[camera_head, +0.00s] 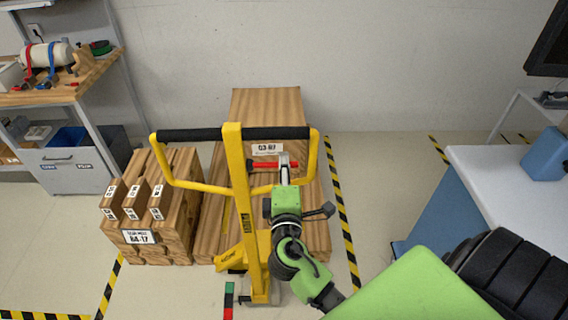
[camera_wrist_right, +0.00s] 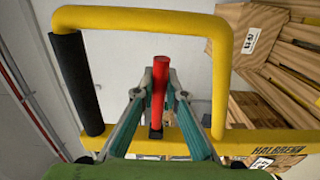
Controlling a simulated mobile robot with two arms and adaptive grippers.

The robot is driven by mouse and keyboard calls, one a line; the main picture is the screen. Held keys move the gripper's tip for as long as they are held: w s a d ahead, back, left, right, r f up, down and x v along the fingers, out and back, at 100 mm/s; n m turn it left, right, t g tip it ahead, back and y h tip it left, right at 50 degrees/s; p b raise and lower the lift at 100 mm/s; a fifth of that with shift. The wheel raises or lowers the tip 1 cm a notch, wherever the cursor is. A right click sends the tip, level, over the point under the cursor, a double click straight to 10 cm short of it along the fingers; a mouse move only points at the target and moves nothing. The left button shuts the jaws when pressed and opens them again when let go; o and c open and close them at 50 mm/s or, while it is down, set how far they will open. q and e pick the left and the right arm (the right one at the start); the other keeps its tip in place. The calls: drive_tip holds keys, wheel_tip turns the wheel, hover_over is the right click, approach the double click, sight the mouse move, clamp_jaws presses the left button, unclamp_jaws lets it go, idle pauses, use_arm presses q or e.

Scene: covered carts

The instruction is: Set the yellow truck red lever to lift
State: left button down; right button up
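The yellow truck (camera_head: 236,165) stands upright in the head view, with a black-gripped handle loop at its top. Its red lever (camera_head: 273,165) sticks out to the right of the yellow post, below the handle bar. My right gripper (camera_head: 285,168) is at the lever's outer end. In the right wrist view the red lever (camera_wrist_right: 160,80) stands between the two fingers of my right gripper (camera_wrist_right: 160,88). The fingers are close on both sides of it; whether they press on it is unclear. My left gripper is not in view.
A wooden crate (camera_head: 268,105) is behind the truck, and stacked wooden boxes (camera_head: 150,240) stand at its left. A workbench (camera_head: 60,95) is at the far left, and a white table (camera_head: 500,175) at the right. Open floor lies between the striped tape and that table.

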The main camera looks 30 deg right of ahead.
drive_tip(key=shift+w+a+f+m+b, duration=0.15)
drive_tip(key=shift+f+m+b, duration=1.55)
drive_tip(key=shift+b, duration=1.9)
clamp_jaws()
drive_tip(key=shift+a+f+m+b, duration=0.1)
drive_tip(key=shift+a+m+b, duration=0.05)
drive_tip(key=shift+m+b, duration=0.4)
drive_tip(key=o, duration=0.7)
unclamp_jaws()
drive_tip(key=shift+o, duration=0.2)
drive_tip(key=v, duration=0.7)
drive_tip(key=shift+s, duration=0.25)
